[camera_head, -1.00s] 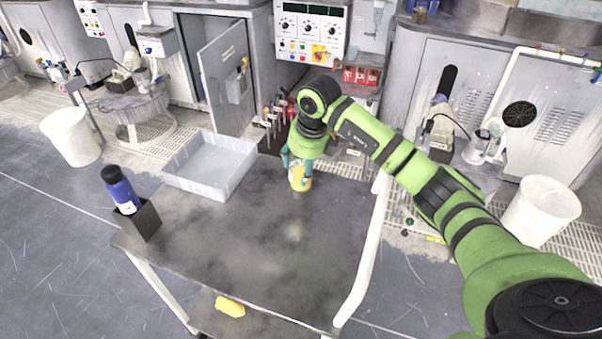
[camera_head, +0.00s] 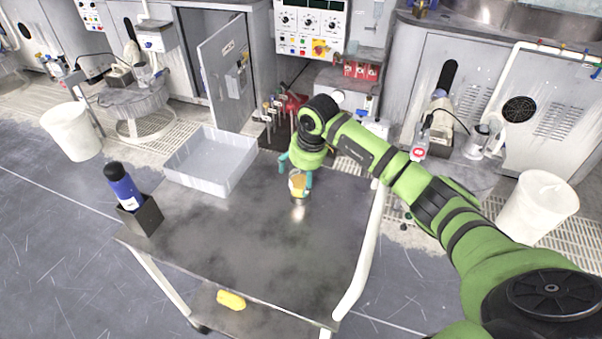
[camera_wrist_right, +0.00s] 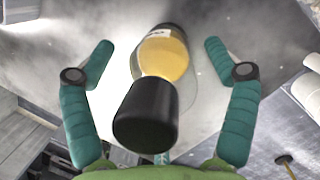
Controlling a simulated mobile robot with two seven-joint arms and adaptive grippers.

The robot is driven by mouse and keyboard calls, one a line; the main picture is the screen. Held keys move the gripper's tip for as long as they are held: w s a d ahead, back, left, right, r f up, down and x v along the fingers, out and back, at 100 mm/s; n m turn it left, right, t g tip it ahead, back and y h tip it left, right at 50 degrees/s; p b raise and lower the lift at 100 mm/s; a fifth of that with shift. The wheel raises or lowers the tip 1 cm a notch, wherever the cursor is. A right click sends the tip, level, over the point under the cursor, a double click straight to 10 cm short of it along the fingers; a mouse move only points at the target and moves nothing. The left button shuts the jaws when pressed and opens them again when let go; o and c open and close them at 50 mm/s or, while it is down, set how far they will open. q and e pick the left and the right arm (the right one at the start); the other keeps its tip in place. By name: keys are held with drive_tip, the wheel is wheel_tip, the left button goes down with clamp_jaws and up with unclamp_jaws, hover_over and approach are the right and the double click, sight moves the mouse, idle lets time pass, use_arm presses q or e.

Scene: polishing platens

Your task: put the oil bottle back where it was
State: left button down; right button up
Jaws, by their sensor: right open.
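The oil bottle (camera_head: 298,187), with amber liquid and a pale label, stands on the cart top (camera_head: 250,240) near its far edge. In the right wrist view the bottle (camera_wrist_right: 167,58) shows its black cap towards the camera. My right gripper (camera_head: 295,178) is open, with its teal fingers on either side of the bottle. In the right wrist view there is a clear gap between each finger and the bottle. My left gripper is not in view.
A grey tray (camera_head: 175,179) sits at the cart's far left. A blue bottle (camera_head: 123,186) stands in a black holder (camera_head: 147,216) at the left corner. A yellow object (camera_head: 231,300) lies on the lower shelf. The middle of the cart top is clear.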

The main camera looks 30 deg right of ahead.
drive_tip(key=shift+r, duration=0.55)
drive_tip(key=b+v, duration=0.2)
drive_tip(key=v, duration=0.9)
drive_tip(key=shift+s+r, duration=0.1)
idle(0.6)
